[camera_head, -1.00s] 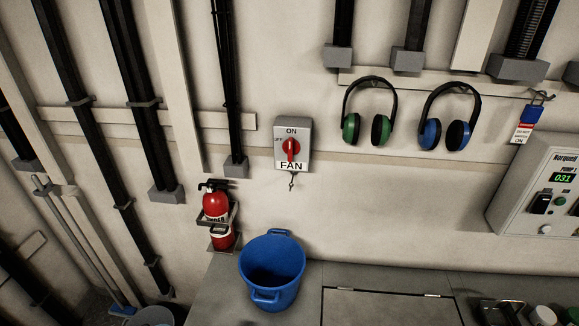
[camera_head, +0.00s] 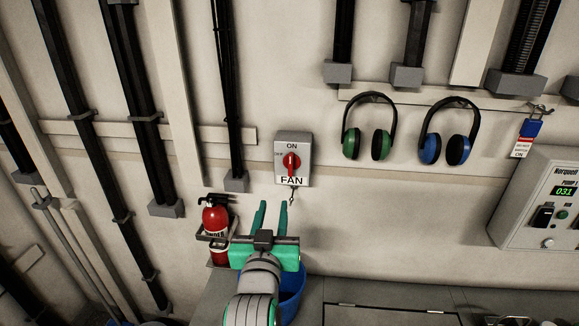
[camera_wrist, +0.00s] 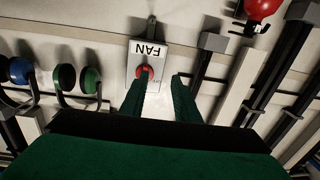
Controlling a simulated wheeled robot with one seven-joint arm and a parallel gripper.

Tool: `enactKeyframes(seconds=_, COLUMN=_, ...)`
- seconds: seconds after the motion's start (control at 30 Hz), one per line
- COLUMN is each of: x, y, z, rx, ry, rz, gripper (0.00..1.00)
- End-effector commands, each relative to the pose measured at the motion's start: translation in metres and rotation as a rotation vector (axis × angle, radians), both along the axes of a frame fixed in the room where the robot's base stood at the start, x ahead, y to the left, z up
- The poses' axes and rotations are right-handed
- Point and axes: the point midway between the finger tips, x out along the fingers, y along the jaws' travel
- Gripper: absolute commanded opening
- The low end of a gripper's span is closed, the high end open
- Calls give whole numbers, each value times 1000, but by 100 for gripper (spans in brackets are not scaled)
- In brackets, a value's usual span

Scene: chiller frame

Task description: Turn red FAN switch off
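The FAN switch box (camera_head: 305,150) is a grey plate on the wall with ON at the top, a small label at its left and FAN below. Its red knob (camera_head: 291,163) looks upright, in line with ON. My gripper (camera_head: 271,209) has green fingers, open and empty, below and slightly left of the box in the head view. In the wrist view the box (camera_wrist: 155,56) appears upside down, and its red knob (camera_wrist: 144,72) is just beyond the tip of the left finger. My gripper's fingers (camera_wrist: 158,84) stand apart there; contact with the knob cannot be seen.
A red fire extinguisher (camera_head: 216,218) hangs left of my gripper. A blue bucket (camera_head: 292,284) stands partly hidden behind my arm. Green earmuffs (camera_head: 351,143) and blue earmuffs (camera_head: 430,148) hang to the right. A control panel (camera_head: 520,210) is at far right. A small hanging piece (camera_head: 293,193) is under the switch.

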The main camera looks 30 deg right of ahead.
Motion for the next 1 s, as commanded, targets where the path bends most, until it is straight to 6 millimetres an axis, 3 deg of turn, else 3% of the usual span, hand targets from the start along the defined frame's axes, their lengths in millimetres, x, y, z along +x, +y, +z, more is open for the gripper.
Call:
enactKeyframes(seconds=0.03, x=-1, y=-7, z=17, rx=1, ry=-14, rz=-18, gripper=29)
enactKeyframes(seconds=0.1, x=-2, y=-14, z=32, rx=8, ry=-23, rz=-36, gripper=29)
enactKeyframes(seconds=0.3, x=-5, y=-24, z=54, rx=20, ry=-34, rz=-63, gripper=29)
enactKeyframes(seconds=0.47, x=3, y=-32, z=55, rx=21, ry=-33, rz=-67, gripper=29)
enactKeyframes(seconds=1.0, x=70, y=-83, z=55, rx=21, ry=-33, rz=-67, gripper=29)
